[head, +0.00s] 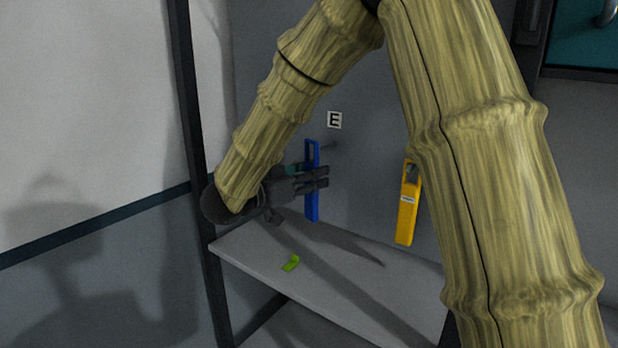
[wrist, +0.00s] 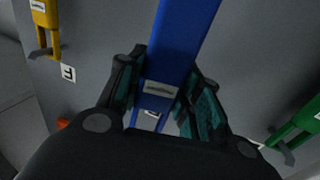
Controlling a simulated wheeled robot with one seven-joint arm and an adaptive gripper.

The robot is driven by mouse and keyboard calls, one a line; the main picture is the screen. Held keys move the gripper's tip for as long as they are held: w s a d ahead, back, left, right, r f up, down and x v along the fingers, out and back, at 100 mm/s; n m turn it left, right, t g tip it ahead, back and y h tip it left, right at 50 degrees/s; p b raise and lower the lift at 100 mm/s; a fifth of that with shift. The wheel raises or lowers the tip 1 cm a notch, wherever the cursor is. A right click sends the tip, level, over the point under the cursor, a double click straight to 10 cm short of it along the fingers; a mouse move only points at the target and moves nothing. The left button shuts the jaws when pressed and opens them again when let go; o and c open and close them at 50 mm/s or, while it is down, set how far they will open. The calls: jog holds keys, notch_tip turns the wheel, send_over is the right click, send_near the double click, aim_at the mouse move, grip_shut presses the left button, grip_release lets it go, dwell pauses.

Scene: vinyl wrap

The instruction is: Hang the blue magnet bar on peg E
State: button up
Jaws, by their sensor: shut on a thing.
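The blue magnet bar (head: 312,207) is upright in the head view, with an opening near its top end. My gripper (head: 312,181) is shut on its middle and holds it above the shelf, in front of the grey wall. In the wrist view the blue bar (wrist: 185,35) runs up between the fingers of my gripper (wrist: 165,95), with a pale label on it. The E sign (head: 335,119) is on the wall, above and right of the bar. A thin dark peg (head: 330,147) shows below the sign, just right of the bar's top; whether they touch cannot be told.
A yellow bar (head: 407,215) hangs on the wall to the right. The grey shelf (head: 340,285) below carries a small lime-green piece (head: 291,263). In the wrist view, a green bar (wrist: 300,130) is at right and an F sign (wrist: 68,73) at left. A dark post (head: 190,110) stands left.

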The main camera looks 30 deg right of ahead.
aim_at(336, 170)
jog(key=shift+w+d+f, duration=0.1)
jog(key=shift+w+d, duration=0.2)
jog(key=shift+d, duration=0.5)
jog(key=shift+w+d+f, duration=0.1)
jog(key=shift+w+d, duration=0.25)
jog(key=shift+d, duration=0.4)
jog(key=shift+w+d, duration=0.3)
jog(key=shift+d, duration=0.5)
jog(key=shift+w+d+f, duration=0.2)
jog(key=shift+d+f, duration=0.15)
jog(key=shift+d, duration=0.1)
jog(key=shift+f, duration=0.1)
jog(key=shift+d+f, duration=0.1)
jog(key=o, duration=1.2)
jog(key=shift+d, duration=0.1)
